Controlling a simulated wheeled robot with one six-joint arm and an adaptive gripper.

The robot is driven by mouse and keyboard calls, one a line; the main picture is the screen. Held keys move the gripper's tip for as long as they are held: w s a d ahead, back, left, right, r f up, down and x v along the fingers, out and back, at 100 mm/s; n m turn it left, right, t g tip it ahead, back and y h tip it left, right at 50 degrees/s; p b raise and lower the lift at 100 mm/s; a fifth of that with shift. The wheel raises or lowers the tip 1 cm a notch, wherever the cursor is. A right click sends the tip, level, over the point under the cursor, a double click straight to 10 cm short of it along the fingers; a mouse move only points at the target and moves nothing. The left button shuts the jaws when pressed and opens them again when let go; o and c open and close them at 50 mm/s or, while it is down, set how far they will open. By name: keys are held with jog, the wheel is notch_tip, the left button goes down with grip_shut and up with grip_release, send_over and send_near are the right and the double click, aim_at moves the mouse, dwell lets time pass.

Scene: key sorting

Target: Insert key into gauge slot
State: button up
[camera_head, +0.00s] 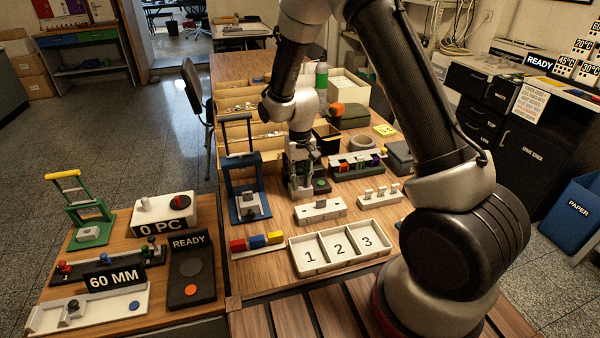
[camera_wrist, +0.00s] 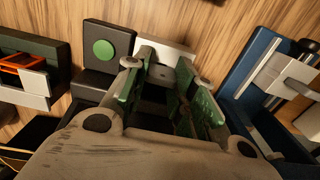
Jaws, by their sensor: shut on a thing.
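My gripper (camera_head: 300,188) points down over the middle of the wooden table. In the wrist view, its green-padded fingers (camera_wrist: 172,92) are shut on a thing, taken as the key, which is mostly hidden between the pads. A pale block with a small dark opening (camera_wrist: 163,52) lies just beyond the fingertips and looks like the gauge. It adjoins a dark box with a green button (camera_wrist: 103,48), which also shows beside the gripper in the head view (camera_head: 321,186). I cannot tell whether the key is in the slot.
A blue-framed press (camera_head: 243,170) stands close left of the gripper. A white holed block (camera_head: 320,210), a rack of upright pale keys (camera_head: 379,194) and a numbered tray (camera_head: 338,265) lie in front. A rack with coloured parts (camera_head: 357,168) is to the right.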

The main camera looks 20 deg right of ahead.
jog(key=shift+f, duration=0.2)
jog(key=o, duration=0.8)
jog(key=shift+o, duration=0.2)
